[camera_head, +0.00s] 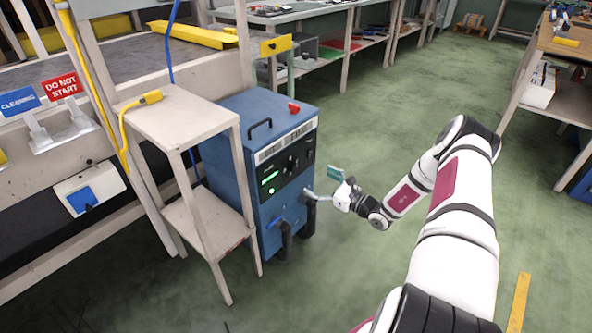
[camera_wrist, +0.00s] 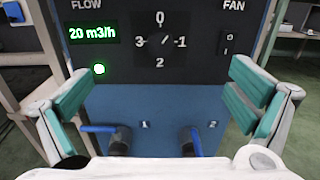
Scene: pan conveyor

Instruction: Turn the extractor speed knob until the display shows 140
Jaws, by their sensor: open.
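The extractor (camera_head: 225,160) is a blue cabinet with a dark front panel. In the wrist view its green display (camera_wrist: 93,33) under FLOW reads 20 m3/h, with a lit green lamp (camera_wrist: 99,69) below. The speed knob (camera_wrist: 163,41) sits within a dial marked 0, 1, 2 and 3; its light mark points up and right, between 0 and 1. In the head view the display (camera_head: 269,178) glows green. My gripper (camera_head: 325,184) is in front of the panel. It is open and empty in the wrist view (camera_wrist: 158,92), its fingers apart, below and either side of the knob.
A FAN switch (camera_wrist: 230,42) is right of the dial. Two blue-handled valves (camera_wrist: 100,129) (camera_wrist: 196,142) on dark pipes are low on the cabinet. A beige stand (camera_head: 185,118) is close at the extractor's left. Green floor (camera_head: 365,130) is open to the right.

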